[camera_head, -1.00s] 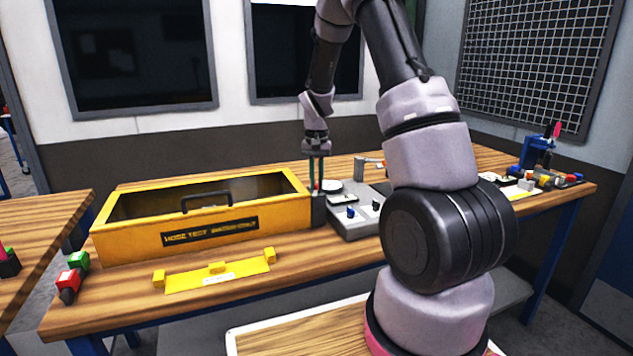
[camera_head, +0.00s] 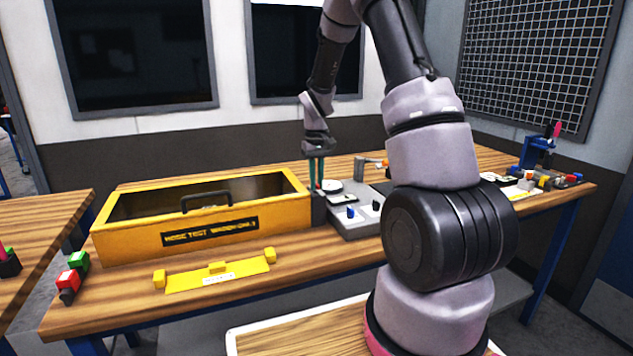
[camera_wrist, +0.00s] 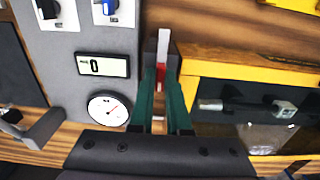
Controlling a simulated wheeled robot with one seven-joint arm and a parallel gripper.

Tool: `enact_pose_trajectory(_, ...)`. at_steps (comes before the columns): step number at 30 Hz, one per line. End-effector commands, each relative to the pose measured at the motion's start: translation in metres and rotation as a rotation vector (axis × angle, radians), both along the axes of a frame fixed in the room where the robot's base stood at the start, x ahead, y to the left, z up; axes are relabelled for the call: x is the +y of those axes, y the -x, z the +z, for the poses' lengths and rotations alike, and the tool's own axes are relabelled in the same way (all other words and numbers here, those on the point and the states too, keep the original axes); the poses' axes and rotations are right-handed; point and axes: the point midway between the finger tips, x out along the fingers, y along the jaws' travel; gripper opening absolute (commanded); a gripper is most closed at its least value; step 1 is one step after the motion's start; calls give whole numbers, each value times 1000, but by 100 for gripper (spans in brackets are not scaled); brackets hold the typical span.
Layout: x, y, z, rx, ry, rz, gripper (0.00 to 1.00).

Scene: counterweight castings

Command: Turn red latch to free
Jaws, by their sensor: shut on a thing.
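The red latch (camera_wrist: 161,71) shows in the wrist view between the tips of my green gripper fingers, at the end of a dark grey block beside the yellow box. A pale strip (camera_wrist: 164,43) stands out beyond it. My gripper (camera_wrist: 161,88) is shut on the red latch. In the head view my gripper (camera_head: 317,188) reaches down to the dark grey block (camera_head: 319,210) at the box's right end. The latch is mostly hidden there by the fingers.
A grey panel (camera_head: 352,229) with knobs, a gauge (camera_wrist: 108,108) and a display reading 0 (camera_wrist: 103,66) sits close beside the gripper. A yellow bracket (camera_head: 218,275) lies in front of the box.

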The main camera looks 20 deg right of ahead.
Motion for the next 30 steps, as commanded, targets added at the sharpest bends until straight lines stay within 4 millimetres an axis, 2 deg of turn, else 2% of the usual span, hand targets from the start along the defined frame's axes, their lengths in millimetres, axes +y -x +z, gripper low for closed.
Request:
enact_pose_trajectory(8,0,-1,1,-2,0,0,0)
enact_pose_trajectory(9,0,-1,1,-3,0,-1,19)
enact_pose_trajectory(11,0,-1,1,-2,0,-1,42)
enact_pose_trajectory(12,0,-1,1,-2,0,-1,45)
enact_pose_trajectory(23,0,-1,5,-2,0,-1,45)
enact_pose_trajectory(26,0,-1,17,-4,0,-2,45)
enact_pose_trajectory(30,0,-2,46,-6,0,-2,45)
